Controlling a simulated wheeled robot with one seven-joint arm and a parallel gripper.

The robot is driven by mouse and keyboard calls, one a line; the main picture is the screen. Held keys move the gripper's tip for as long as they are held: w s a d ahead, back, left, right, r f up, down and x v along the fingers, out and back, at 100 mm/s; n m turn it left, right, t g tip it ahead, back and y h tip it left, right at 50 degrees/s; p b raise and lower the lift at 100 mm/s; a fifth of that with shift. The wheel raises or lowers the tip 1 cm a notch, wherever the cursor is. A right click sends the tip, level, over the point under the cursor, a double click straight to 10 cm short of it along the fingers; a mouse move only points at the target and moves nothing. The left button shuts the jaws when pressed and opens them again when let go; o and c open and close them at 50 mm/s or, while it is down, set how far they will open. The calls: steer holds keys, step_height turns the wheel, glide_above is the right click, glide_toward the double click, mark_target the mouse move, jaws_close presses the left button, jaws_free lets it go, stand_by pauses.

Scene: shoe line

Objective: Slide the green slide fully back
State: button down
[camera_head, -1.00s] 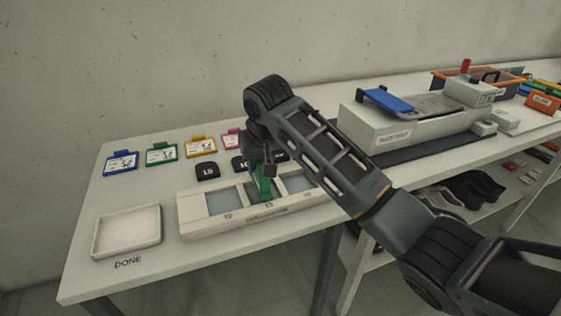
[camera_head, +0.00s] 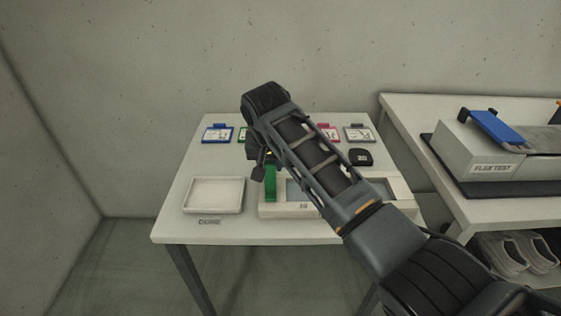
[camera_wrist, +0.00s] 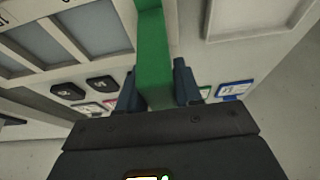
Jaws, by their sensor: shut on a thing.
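The green slide (camera_head: 270,184) stands upright at the left end of the pale windowed frame (camera_head: 279,210) on the table. In the wrist view the green slide (camera_wrist: 152,48) runs up from between my fingers, beside the end of the frame (camera_wrist: 22,73). Its far end is cut off there, and I cannot tell whether its foot touches the frame. My gripper (camera_wrist: 158,88) is shut on the slide, with one dark finger on each side. In the head view my arm covers much of the frame and my gripper (camera_head: 264,166).
A white tray (camera_head: 213,211) lies just left of the frame. Coloured tags, including a blue one (camera_head: 218,133), line the table's back. A black block (camera_head: 360,157) lies behind the frame. A second table with a grey machine (camera_head: 480,165) stands right.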

steer(key=shift+a, duration=0.25)
steer(key=c, duration=0.8)
jaws_free()
steer(key=shift+c, duration=0.2)
steer(key=shift+r, duration=0.15)
steer(key=v, duration=0.7)
steer(key=shift+s+r, duration=0.2)
steer(key=shift+r, duration=0.05)
